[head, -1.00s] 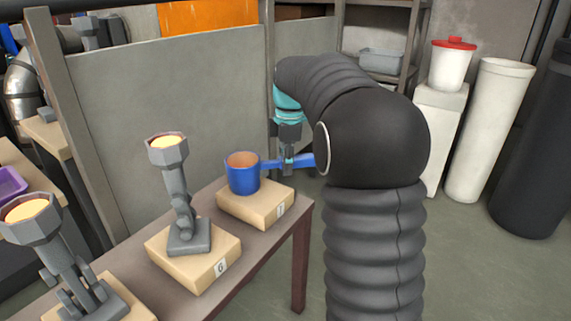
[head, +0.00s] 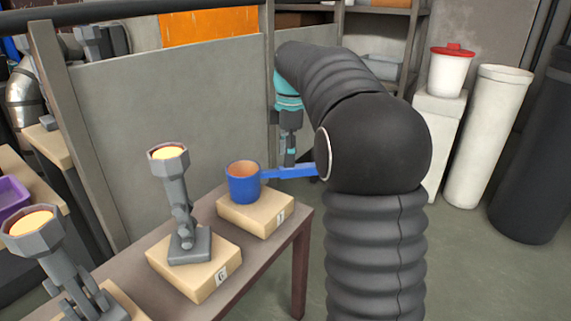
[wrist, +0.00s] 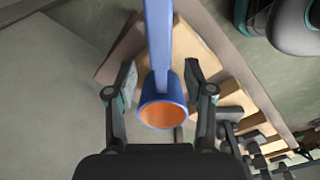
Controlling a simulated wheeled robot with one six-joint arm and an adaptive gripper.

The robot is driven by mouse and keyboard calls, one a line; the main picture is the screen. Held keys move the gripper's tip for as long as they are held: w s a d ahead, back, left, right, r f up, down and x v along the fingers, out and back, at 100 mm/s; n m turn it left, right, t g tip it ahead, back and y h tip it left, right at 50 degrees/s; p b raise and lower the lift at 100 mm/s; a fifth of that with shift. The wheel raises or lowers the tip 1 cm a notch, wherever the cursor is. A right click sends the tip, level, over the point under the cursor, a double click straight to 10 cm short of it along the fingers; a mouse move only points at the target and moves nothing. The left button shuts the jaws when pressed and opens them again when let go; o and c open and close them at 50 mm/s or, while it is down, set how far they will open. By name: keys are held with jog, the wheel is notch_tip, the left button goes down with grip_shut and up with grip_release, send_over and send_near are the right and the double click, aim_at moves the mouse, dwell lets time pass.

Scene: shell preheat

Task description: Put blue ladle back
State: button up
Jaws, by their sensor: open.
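The blue ladle (head: 243,189) rests on a light wooden block at the far end of the narrow table, its cup upright and orange-brown inside. Its handle (head: 290,172) points right toward my arm. My gripper (head: 290,158) is above the handle in the head view, and its fingertips are hard to make out there. In the wrist view my gripper (wrist: 160,80) is open, with one finger on each side of the ladle (wrist: 162,100) and visible gaps to both. My arm hides the handle's far end in the head view.
The wooden block (head: 262,217) under the ladle stands on the table (head: 230,283). Nearer along it, grey stands (head: 180,215) with glowing cups sit on similar blocks. A grey partition panel (head: 170,110) rises behind. Open floor (head: 470,280) lies to the right.

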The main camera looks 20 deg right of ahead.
notch_tip(320, 180, up, 6)
jog(key=p, duration=0.1)
jog(key=s+a+r+m+t, duration=0.1)
jog(key=s+a+r+m, duration=0.2)
jog(key=s, duration=0.5)
jog(key=s+a+f+m+t, duration=0.2)
jog(key=s+f+m, duration=0.4)
jog(key=s, duration=0.5)
jog(key=s+a+f+m+t, duration=0.2)
jog(key=s+f+m, duration=0.5)
jog(key=s, duration=0.4)
jog(key=shift+a+f+h, duration=0.3)
jog(key=shift+a+f, duration=0.4)
jog(key=shift+a, duration=0.15)
jog(key=shift+s+r, duration=0.1)
jog(key=shift+r, duration=0.05)
notch_tip(320, 180, up, 2)
jog(key=p, duration=0.2)
jog(key=shift+r+p, duration=0.1)
jog(key=shift+p, duration=0.25)
